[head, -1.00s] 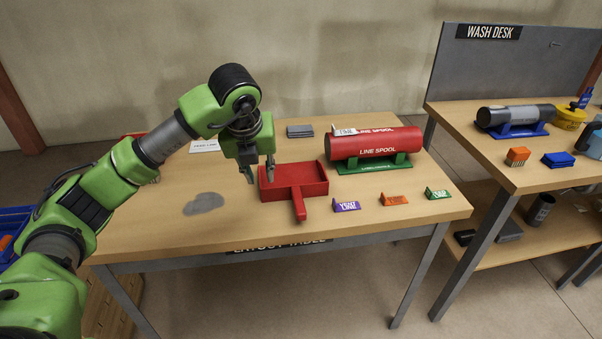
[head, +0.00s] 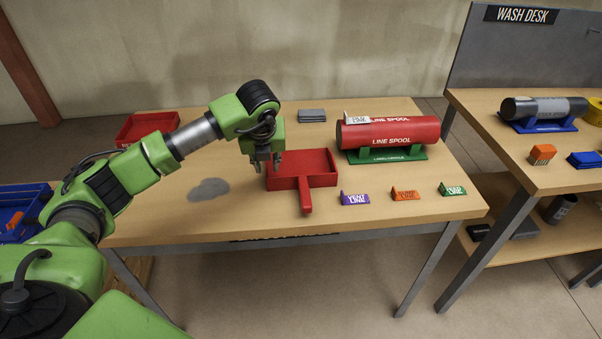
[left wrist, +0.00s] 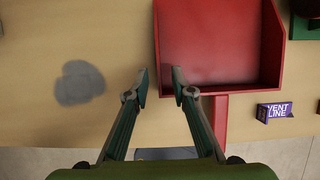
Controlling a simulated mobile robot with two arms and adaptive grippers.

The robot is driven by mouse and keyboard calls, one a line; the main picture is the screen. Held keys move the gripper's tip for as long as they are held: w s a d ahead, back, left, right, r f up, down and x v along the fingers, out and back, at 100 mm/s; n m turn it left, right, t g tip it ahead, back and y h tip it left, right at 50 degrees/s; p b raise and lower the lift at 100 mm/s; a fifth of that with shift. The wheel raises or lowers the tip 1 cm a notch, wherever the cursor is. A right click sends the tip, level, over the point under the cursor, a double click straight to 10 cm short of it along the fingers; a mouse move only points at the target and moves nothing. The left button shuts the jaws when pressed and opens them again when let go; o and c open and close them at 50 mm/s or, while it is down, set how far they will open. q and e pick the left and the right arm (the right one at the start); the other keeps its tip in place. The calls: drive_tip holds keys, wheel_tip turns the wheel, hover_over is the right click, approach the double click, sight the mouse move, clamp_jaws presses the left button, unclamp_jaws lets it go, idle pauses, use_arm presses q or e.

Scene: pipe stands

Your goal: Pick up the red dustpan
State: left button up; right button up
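The red dustpan (head: 320,163) lies on the wooden table with its open tray facing up and its handle (head: 306,196) pointing to the table's front edge. It also fills the upper right of the left wrist view (left wrist: 215,45), with part of the handle (left wrist: 220,112) visible. My left gripper (head: 267,164) is above the pan's left edge in the head view. My right gripper is not in view.
A grey dust patch (head: 209,189) lies left of the pan. Purple (head: 354,198), orange (head: 405,195) and green (head: 452,189) labels stand to the right. A red line spool (head: 400,133) sits on a green cradle (head: 388,158) behind them. A red tray (head: 147,124) stands back left.

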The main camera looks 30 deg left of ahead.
use_arm(q)
drive_tip(key=x, duration=0.3)
drive_tip(key=shift+a+f+p, duration=0.1)
drive_tip(key=shift+f+p, duration=0.2)
drive_tip(key=shift+f, duration=0.1)
clamp_jaws()
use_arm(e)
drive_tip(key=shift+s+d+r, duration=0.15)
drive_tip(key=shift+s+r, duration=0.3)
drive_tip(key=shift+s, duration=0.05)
